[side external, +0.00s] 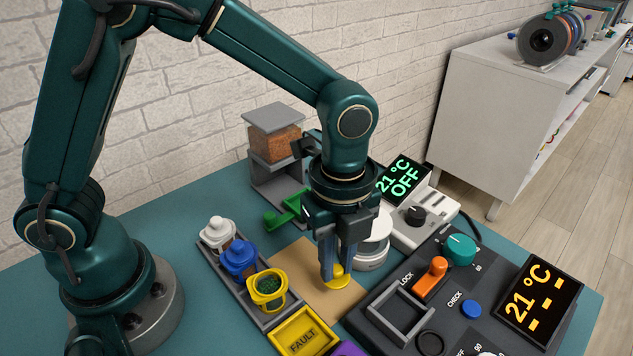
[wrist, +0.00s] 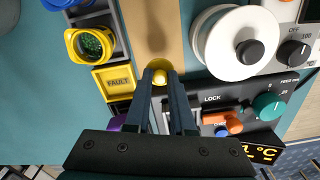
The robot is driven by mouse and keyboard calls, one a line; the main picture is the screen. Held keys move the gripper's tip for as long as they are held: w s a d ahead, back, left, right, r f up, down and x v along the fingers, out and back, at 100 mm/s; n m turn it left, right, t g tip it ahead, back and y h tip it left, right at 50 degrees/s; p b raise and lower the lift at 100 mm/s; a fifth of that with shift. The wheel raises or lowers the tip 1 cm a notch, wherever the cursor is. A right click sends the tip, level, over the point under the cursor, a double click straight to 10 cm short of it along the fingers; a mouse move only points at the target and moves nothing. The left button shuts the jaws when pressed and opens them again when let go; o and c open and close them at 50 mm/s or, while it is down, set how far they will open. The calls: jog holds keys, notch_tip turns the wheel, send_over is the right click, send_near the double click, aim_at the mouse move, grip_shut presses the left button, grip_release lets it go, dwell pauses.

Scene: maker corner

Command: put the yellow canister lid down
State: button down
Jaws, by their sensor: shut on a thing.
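The yellow canister lid (side external: 338,279) is between the fingertips of my gripper (side external: 335,266), which points straight down and is shut on it. The lid is at the tan board (side external: 303,258), low over it or touching it; I cannot tell which. In the wrist view the lid (wrist: 159,66) shows beyond the fingertips (wrist: 164,84), over the tan strip. The yellow canister (side external: 267,290) stands open in the grey rack, left of the lid, with green grains inside. It also shows in the wrist view (wrist: 75,57).
White (side external: 217,231) and blue (side external: 239,259) lidded canisters share the rack. A yellow FAULT tray (side external: 304,334) is in front. A round white device (side external: 371,248) stands close behind my gripper. A dark control panel (side external: 461,328) with knobs is at right. A grain dispenser (side external: 276,140) stands behind.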

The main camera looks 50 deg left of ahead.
aim_at(337, 282)
jog(key=shift+d+f, duration=0.2)
jog(key=shift+f, duration=1.9)
jog(key=shift+f, duration=0.1)
jog(key=c, duration=0.8)
grip_release()
jog(key=shift+o, duration=0.2)
